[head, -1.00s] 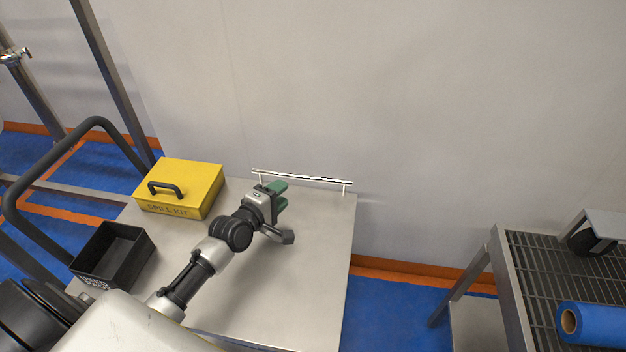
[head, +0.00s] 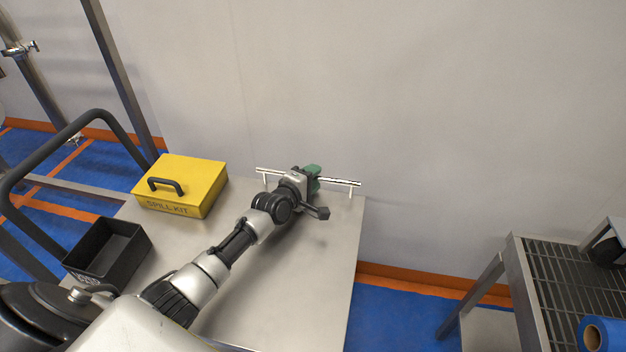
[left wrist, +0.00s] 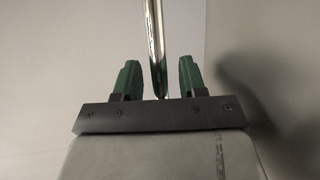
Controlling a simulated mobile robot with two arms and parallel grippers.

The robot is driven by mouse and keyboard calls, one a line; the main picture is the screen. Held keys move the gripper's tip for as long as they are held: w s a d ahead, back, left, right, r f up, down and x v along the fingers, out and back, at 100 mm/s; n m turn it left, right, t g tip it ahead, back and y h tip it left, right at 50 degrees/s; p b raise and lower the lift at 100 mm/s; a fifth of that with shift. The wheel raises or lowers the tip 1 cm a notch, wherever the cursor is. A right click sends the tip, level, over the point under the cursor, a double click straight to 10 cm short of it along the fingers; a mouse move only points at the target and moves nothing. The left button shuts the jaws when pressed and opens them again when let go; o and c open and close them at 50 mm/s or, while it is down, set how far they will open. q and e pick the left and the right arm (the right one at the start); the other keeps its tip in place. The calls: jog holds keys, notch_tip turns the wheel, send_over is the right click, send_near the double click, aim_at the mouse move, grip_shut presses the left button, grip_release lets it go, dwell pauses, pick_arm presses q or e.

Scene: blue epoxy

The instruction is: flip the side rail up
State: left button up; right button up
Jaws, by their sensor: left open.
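The side rail (head: 342,181) is a thin shiny bar on two short posts along the far edge of the steel cart top (head: 300,275). My left gripper (head: 314,172) is at the middle of the rail and hides part of it in the head view. In the left wrist view the rail (left wrist: 155,45) runs between the green fingers of my left gripper (left wrist: 158,78). The fingers are open, with a gap on each side of the rail. My right gripper is not in view.
A yellow spill kit case (head: 205,178) and a black open bin (head: 122,243) stand on the cart's left side. A black push handle (head: 40,150) rises at the left. A grated steel bench (head: 560,285) with a blue roll (head: 612,335) is at the right. A wall stands behind the rail.

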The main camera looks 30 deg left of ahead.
pick_arm(q)
jog(key=shift+w, duration=0.1)
jog(key=shift+c, duration=0.3)
grip_shut()
notch_tip(320, 180, up, 7)
jog(key=p, duration=0.6)
jog(key=shift+f, duration=0.1)
jog(key=shift+w, duration=0.1)
